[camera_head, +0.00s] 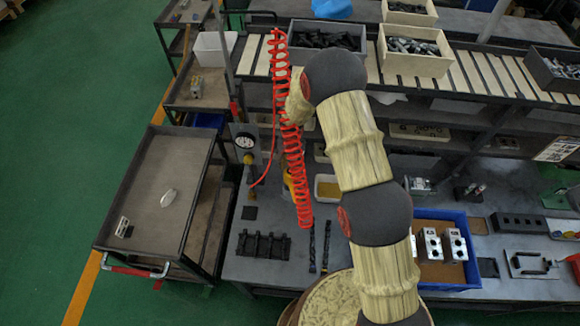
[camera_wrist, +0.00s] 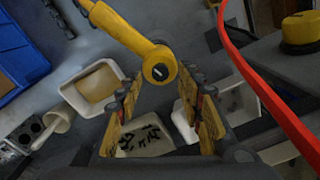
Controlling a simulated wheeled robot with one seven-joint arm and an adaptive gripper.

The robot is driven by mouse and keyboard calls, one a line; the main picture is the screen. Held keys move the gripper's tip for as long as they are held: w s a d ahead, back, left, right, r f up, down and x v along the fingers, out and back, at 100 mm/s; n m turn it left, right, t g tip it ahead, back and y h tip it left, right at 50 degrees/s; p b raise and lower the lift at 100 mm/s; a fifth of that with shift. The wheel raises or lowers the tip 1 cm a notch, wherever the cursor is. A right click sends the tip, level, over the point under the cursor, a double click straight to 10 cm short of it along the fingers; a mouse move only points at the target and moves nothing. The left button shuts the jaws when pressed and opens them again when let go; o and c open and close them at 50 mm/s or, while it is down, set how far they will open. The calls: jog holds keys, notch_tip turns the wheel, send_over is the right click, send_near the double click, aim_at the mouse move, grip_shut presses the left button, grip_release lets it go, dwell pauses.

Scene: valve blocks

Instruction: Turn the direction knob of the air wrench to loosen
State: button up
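The yellow air wrench (camera_wrist: 125,32) hangs in the upper part of the wrist view, its body slanting from the upper left. Its round end carries a grey knob with a dark slot (camera_wrist: 160,72). My gripper (camera_wrist: 160,92) is open and empty; its two fingers stand apart on the left and right of the picture. The knob shows between and slightly above the fingertips, with no visible contact. In the head view a bit of yellow wrench (camera_head: 288,180) shows beside the red coiled hose, mostly hidden. My gripper is hard to make out there, behind the hose and my arm.
The red coiled hose (camera_head: 292,130) hangs close to my arm; a red hose (camera_wrist: 262,85) also runs down the right of the wrist view. White bins (camera_wrist: 92,88) lie below. A blue crate (camera_head: 440,250) holds metal valve blocks. A grey cart (camera_head: 165,165) stands left.

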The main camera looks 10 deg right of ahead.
aim_at(290, 171)
jog(key=shift+w+f, duration=0.1)
jog(key=shift+f, duration=0.95)
jog(key=shift+c, duration=0.8)
jog(key=c, duration=0.8)
grip_shut()
